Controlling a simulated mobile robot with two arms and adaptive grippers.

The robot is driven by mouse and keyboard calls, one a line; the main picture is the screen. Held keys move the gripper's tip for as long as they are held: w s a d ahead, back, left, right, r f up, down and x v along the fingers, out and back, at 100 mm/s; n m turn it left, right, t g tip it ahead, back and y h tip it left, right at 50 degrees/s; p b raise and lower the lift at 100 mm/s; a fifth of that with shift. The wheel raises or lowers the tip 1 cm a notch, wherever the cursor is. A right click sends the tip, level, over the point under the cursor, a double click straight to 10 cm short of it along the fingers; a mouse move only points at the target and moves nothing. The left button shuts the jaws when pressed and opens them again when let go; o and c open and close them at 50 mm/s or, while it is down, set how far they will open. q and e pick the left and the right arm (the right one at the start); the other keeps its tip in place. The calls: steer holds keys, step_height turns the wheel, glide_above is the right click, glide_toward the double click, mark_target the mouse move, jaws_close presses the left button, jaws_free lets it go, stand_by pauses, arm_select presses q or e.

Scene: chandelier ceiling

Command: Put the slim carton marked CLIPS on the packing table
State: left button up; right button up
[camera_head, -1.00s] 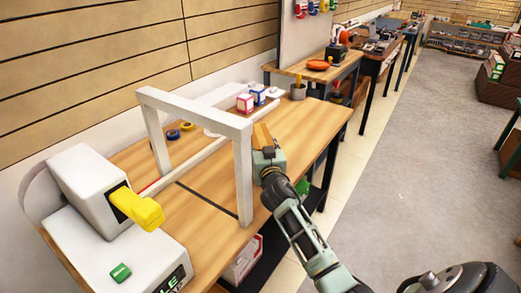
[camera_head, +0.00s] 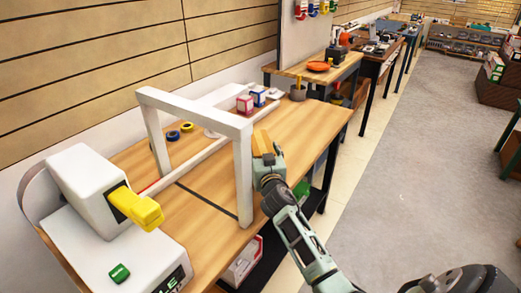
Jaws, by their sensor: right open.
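A slim orange-tan carton (camera_head: 261,140) is at my right gripper, over the wooden packing table (camera_head: 305,130), just right of the white frame. No lettering on it is readable from here. My right gripper (camera_head: 268,157) is open, with its fingers close around the lower part of the carton. The gripper hides the carton's base, so I cannot tell whether it rests on the table top. My left gripper is not in view.
A white frame (camera_head: 243,180) stands across the table. A white machine with a yellow handle (camera_head: 142,211) is at the near left. Small red-white (camera_head: 244,104) and blue-white (camera_head: 259,97) boxes stand behind, near a grey cup (camera_head: 298,92). The table's right part is clear.

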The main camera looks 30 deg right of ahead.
steer(key=shift+r, duration=0.1)
steer(key=v, duration=1.2)
steer(key=shift+s, duration=0.1)
